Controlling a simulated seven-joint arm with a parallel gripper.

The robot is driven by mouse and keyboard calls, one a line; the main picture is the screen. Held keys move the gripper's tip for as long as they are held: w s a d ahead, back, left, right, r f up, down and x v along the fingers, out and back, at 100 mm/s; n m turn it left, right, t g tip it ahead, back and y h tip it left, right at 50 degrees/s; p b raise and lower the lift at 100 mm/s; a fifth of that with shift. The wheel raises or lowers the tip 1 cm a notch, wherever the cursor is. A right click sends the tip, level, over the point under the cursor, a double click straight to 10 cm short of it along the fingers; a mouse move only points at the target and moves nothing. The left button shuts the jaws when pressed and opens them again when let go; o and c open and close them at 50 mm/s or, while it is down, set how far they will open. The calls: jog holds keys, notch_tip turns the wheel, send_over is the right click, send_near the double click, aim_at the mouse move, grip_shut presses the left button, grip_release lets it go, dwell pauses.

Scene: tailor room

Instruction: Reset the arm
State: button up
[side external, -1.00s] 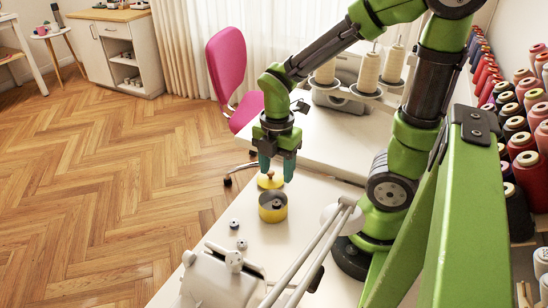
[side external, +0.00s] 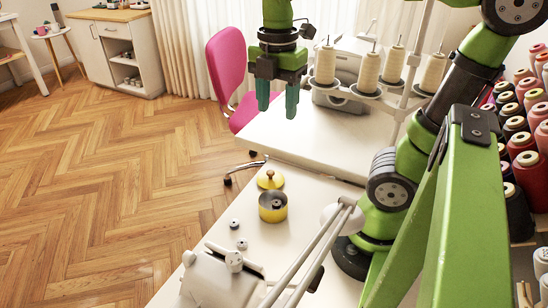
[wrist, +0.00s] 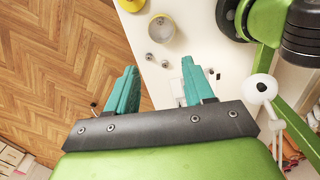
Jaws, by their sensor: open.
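My gripper (side external: 278,104) is raised well above the white table (side external: 315,215) in the side external view. Its teal fingers are apart with nothing between them. In the wrist view the gripper (wrist: 157,88) also shows open and empty, with the floor and the table edge beyond it. A yellow round tin (side external: 272,207) stands open on the table below, with a dark small item inside. Its yellow lid (side external: 270,180) with a knob lies on the table just behind the tin. The tin also shows at the top of the wrist view (wrist: 152,30).
Two small spools (side external: 238,233) lie near the tin. A white sewing machine (side external: 222,280) stands in front. Cream thread cones (side external: 361,70) stand on a machine behind. A pink chair (side external: 228,72) is at the left, and coloured spools (side external: 522,140) line the right. Space around my gripper is clear.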

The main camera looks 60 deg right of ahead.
jog(key=a+m+t, duration=0.1)
jog(key=m+t, duration=0.1)
jog(key=m, duration=0.5)
jog(key=a+f+m+t+y, duration=0.1)
jog(key=a+m+t, duration=0.1)
jog(key=m, duration=0.5)
jog(key=a+f+m+t+y, duration=0.1)
jog(key=a+m+t, duration=0.1)
jog(key=m, duration=0.5)
jog(key=shift+s+a+f+t, duration=0.15)
jog(key=shift+f+t, duration=0.1)
jog(key=shift+t, duration=0.35)
